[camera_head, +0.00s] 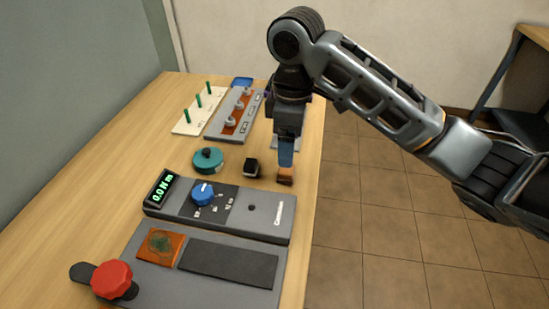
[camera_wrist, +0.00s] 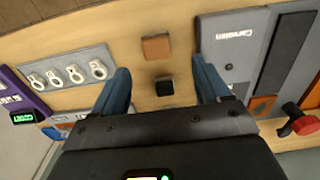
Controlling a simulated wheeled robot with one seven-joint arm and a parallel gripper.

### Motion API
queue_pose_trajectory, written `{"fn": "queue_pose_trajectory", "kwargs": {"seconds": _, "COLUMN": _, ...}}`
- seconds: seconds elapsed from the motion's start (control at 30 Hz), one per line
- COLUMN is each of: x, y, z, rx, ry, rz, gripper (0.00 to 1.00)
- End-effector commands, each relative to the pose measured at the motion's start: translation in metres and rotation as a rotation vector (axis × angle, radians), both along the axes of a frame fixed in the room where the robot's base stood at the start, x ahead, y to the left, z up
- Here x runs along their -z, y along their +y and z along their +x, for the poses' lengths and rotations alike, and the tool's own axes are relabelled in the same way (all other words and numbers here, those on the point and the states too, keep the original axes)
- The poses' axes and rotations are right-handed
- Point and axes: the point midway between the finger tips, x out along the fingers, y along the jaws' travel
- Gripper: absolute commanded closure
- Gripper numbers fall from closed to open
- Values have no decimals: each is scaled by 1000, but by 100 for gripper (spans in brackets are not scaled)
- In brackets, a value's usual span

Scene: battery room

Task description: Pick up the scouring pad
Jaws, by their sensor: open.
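My gripper (camera_head: 286,153) points down over the right part of the wooden bench, its blue fingers apart and nothing visibly held. In the wrist view the open fingers (camera_wrist: 161,68) frame a small black block (camera_wrist: 165,87). A small orange-brown block (camera_wrist: 156,46) lies just past it. In the head view the brown block (camera_head: 285,176) shows right at the fingertips, and the black block (camera_head: 252,167) is to its left. The brown block looks like the scouring pad, but its surface is too small to be sure. I cannot tell whether a finger touches it.
A grey instrument with a blue knob (camera_head: 203,194) and a plate with a red knob (camera_head: 112,280) lie in front. A teal round container (camera_head: 208,160) stands left. A rack with rings (camera_head: 236,113) and a board with green pegs (camera_head: 198,110) lie behind. The bench's right edge is close.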

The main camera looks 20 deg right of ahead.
Motion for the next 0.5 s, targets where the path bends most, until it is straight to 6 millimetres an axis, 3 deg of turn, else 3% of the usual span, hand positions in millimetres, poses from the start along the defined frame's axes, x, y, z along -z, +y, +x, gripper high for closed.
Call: {"fn": "queue_pose_trajectory", "kwargs": {"seconds": 0.5, "x": 50, "y": -2, "z": 5, "rx": 2, "ry": 10, "rz": -12, "gripper": 24}}
